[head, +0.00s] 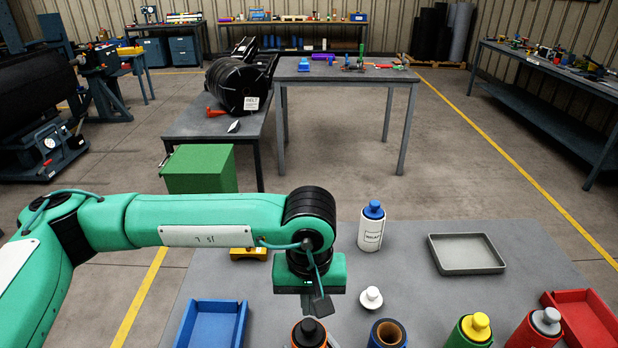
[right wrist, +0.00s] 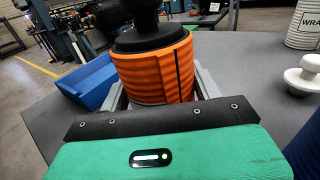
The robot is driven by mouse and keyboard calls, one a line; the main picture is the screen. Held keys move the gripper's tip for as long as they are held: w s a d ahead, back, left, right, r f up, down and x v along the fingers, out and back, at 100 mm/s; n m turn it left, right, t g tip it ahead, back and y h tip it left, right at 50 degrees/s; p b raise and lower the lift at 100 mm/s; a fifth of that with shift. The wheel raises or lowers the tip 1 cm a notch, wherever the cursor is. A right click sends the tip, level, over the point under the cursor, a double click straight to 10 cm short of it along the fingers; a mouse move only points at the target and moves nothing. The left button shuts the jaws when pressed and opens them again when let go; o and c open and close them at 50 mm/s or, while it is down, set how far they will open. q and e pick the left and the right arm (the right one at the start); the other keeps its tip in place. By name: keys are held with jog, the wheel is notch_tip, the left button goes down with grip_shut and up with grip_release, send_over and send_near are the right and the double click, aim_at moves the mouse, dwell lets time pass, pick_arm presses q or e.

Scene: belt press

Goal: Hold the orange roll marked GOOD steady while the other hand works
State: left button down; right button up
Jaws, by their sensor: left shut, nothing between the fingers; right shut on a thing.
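The orange roll (right wrist: 152,72) with a black knobbed top stands between the grey fingers of my right gripper (right wrist: 160,88) in the right wrist view. The gripper is shut on it, and the roll looks upright. In the head view the orange roll (head: 296,335) shows only at the bottom edge, mostly its black top. No GOOD marking is readable in either view. My left gripper (head: 312,300) is shut and empty, just above and behind the orange roll in the head view. I cannot tell whether it touches the roll's top.
On the grey table are a blue tray (head: 213,325), a white WRAP bottle (head: 371,228), a white knobbed piece (head: 371,299), a grey tray (head: 466,254) and a red tray (head: 585,318). A dark open-topped roll (head: 387,334), a green roll (head: 468,332) and a red roll (head: 530,335) line the front.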

jog(key=shift+f, duration=0.1)
dwell(0.3)
jog(key=o, duration=1.4)
jog(key=shift+c, duration=0.2)
